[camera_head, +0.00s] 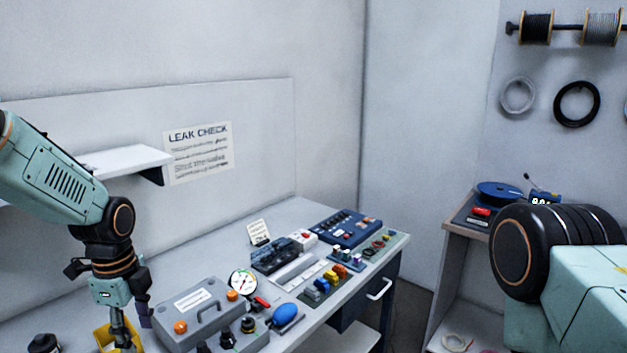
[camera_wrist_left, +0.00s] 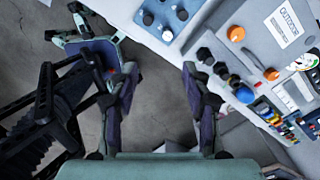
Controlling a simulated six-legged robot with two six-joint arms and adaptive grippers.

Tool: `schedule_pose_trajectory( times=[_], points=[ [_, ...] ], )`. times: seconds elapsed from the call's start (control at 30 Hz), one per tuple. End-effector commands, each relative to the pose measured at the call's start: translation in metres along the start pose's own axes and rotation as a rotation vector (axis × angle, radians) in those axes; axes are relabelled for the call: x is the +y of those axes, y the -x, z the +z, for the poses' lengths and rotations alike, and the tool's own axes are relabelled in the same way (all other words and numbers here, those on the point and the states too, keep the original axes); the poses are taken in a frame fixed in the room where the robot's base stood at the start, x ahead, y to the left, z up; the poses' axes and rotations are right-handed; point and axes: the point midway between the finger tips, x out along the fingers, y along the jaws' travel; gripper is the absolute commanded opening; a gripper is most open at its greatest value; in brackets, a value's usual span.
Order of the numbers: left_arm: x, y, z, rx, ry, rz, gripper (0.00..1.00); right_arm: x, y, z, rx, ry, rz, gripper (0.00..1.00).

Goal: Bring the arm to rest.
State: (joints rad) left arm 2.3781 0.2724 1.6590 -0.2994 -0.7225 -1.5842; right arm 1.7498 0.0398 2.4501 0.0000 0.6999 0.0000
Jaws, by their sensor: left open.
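My left arm comes in from the left in the head view, bent at the elbow, with the left gripper (camera_head: 120,318) hanging down at the lower left in front of the grey gauge box. In the left wrist view the left gripper (camera_wrist_left: 160,82) is open, its two dark fingers wide apart with bare floor between them. Nothing is between the fingers. Part of my right arm shows at the right edge of the head view; its gripper is out of the picture.
The bench (camera_head: 205,268) carries the grey gauge box (camera_head: 190,307), a blue bulb (camera_head: 285,314), a blue panel (camera_head: 345,228) and small coloured parts. A shelf (camera_head: 125,160) is on the wall behind my left arm. A side table (camera_head: 452,228) stands at the right.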

Motion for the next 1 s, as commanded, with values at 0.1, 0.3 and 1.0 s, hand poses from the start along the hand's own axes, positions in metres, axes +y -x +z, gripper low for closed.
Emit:
schedule_pose_trajectory(
  times=[0.1, 0.3, 1.0],
  points=[
    [-0.001, 0.000, 0.000, 0.000, 0.000, 0.000, 0.48, 0.000, 0.000, 0.000, 0.001, 0.000, 0.000, 0.59],
    [-0.018, 0.000, 0.000, 0.007, 0.150, -0.067, 0.48, 0.000, 0.000, 0.000, 0.001, 0.000, 0.000, 0.59],
    [0.043, -0.168, -0.072, 0.309, 1.308, -0.291, 0.48, 0.000, -0.049, 0.000, 0.000, 0.000, 0.000, 0.59]
  ],
)
